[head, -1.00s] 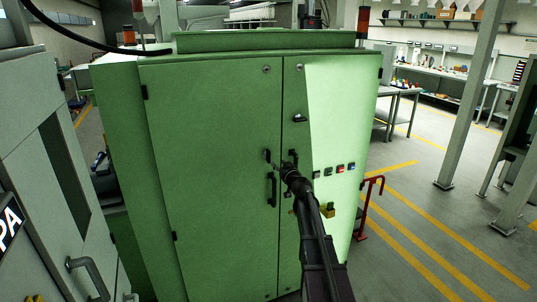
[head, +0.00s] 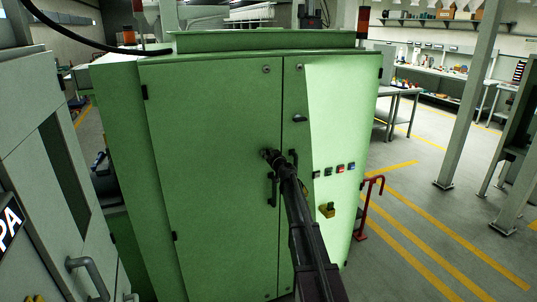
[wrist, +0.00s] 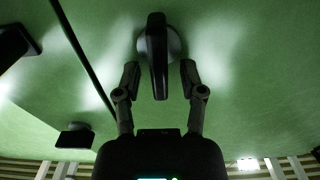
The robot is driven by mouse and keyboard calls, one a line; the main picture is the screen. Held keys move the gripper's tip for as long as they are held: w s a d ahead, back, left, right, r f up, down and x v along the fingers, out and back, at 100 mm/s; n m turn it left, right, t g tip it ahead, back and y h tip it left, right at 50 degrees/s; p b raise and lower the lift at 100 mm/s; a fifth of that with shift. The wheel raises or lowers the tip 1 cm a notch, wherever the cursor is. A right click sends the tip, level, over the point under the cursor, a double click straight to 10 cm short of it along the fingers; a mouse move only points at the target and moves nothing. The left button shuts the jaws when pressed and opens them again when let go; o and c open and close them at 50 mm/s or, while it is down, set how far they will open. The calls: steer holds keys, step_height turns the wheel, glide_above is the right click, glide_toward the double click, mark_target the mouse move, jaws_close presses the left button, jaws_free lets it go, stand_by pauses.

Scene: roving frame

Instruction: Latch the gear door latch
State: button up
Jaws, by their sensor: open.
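The green cabinet's large left door (head: 210,130) is closed flush beside the right-hand panel in the head view. The latch is a black lever (wrist: 157,55) on a round, pale base, pointing straight up and down in the wrist view. My gripper (wrist: 159,78) is open, with one finger on each side of the lever. I cannot tell whether either finger touches it. In the head view my gripper (head: 269,155) is at the door near its right edge and hides the latch.
A black door handle (head: 271,189) sits just below my gripper, and another black fitting (head: 300,118) is on the right panel. Push buttons (head: 339,169) and a yellow switch (head: 327,210) are further right. A red rail (head: 372,185) stands beside the cabinet.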

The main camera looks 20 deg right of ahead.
steer(key=shift+c, duration=0.2)
jaws_close()
steer(key=shift+m, duration=0.3)
steer(key=m, duration=0.5)
steer(key=d+f+m+b, duration=0.1)
steer(key=m, duration=0.5)
steer(key=m+b, duration=0.1)
steer(key=m, duration=0.5)
steer(key=shift+d+f, duration=0.4)
steer(key=shift+m, duration=0.3)
